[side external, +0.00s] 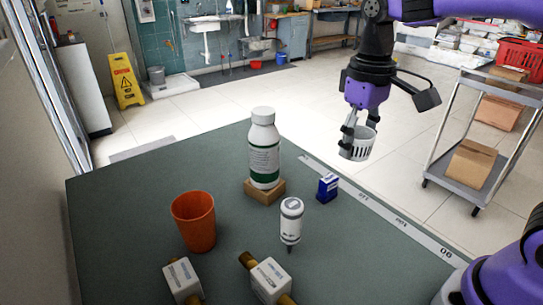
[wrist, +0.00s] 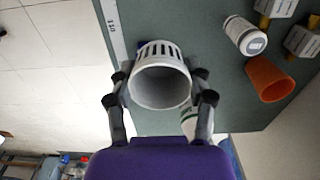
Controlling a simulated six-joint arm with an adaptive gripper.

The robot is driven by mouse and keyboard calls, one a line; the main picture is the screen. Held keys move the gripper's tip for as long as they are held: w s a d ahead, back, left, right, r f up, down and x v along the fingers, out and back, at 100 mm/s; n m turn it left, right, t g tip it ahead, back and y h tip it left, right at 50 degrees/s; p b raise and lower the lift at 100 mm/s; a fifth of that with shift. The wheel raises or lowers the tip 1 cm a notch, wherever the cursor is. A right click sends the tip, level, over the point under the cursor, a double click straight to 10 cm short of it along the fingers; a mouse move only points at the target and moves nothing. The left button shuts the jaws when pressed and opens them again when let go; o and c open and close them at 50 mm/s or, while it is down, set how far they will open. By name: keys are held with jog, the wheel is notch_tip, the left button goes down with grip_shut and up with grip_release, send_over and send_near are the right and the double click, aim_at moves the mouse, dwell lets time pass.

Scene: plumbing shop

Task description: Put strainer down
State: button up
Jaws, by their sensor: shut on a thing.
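The strainer is a white slotted cup (side external: 363,144). My gripper (side external: 354,140) is shut on it and holds it in the air, near the table's right edge in the side view. In the wrist view the strainer (wrist: 160,78) sits between the two fingers of my gripper (wrist: 161,103), its open round mouth facing the camera and slots along its far side. The green-grey table (side external: 120,210) is below and to the left of it in the side view. The strainer does not touch the table.
A white bottle (side external: 264,150) stands on a wooden block (side external: 264,190). Near it are a small blue box (side external: 327,187), a white dropper bottle (side external: 291,220), an orange cup (side external: 194,221) and two white-boxed valves (side external: 271,280). A trolley (side external: 470,150) stands beyond the table. Bare tabletop lies at the left.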

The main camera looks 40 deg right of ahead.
jog(key=shift+w+d+r, duration=0.15)
jog(key=shift+d+r, duration=0.05)
jog(key=shift+d, duration=0.35)
jog(key=s+a+f+n, duration=0.1)
jog(key=s+a+f, duration=0.2)
jog(key=s+a, duration=0.2)
jog(key=s+a+f+n, duration=0.1)
jog(key=s+a+f, duration=0.2)
jog(key=s+a, duration=0.3)
jog(key=shift+a+f, duration=0.25)
jog(key=shift+a, duration=0.75)
send_over(342, 240)
notch_tip(342, 240, down, 7)
jog(key=shift+f, duration=1.8)
